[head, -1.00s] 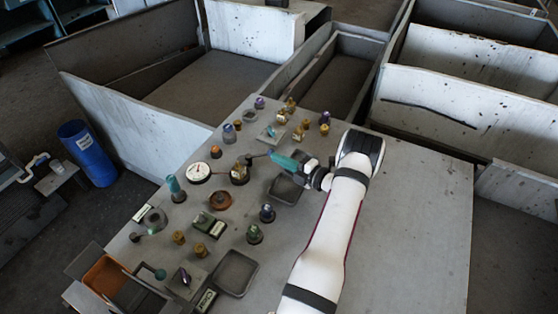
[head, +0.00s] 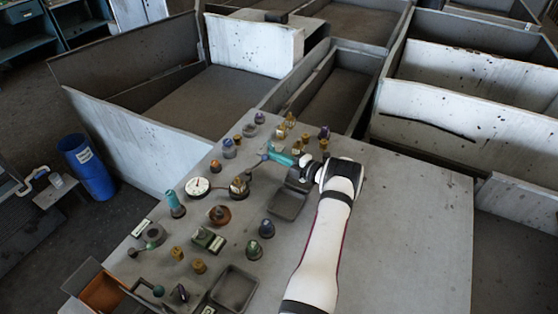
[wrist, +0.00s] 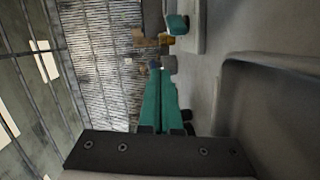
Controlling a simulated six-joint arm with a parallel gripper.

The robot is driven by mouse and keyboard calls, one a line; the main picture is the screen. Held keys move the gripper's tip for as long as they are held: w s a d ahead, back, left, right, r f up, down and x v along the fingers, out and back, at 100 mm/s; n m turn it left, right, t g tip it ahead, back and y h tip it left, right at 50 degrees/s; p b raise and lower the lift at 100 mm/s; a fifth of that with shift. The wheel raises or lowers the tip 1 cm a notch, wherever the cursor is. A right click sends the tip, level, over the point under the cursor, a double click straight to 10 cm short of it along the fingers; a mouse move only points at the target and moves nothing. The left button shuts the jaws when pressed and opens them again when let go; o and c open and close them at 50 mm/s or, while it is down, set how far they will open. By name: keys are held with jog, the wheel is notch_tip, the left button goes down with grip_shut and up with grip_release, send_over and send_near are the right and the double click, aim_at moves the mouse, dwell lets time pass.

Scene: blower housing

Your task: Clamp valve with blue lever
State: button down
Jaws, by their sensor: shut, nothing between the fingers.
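My gripper (head: 267,151) reaches in from the right over the back part of the grey table (head: 400,220), its green fingers pointing left. In the wrist view the green fingers (wrist: 161,72) lie together, shut, with nothing seen between them. A small grey-blue rounded part (wrist: 169,64) shows just past the tips; touching or apart, I cannot tell. A teal piece (wrist: 177,24) on a pale base and brass fittings (wrist: 150,41) lie beyond. A brass valve (head: 239,187) with a thin dark lever stands left of the gripper. Which part has the blue lever is too small to tell.
Brass fittings (head: 290,119) crowd the far edge. A dark tray (head: 287,203) lies below the gripper. The table's right side is clear.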

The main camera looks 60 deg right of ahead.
jog(key=shift+w+d, duration=0.35)
jog(key=shift+w, duration=0.2)
dwell(1.2)
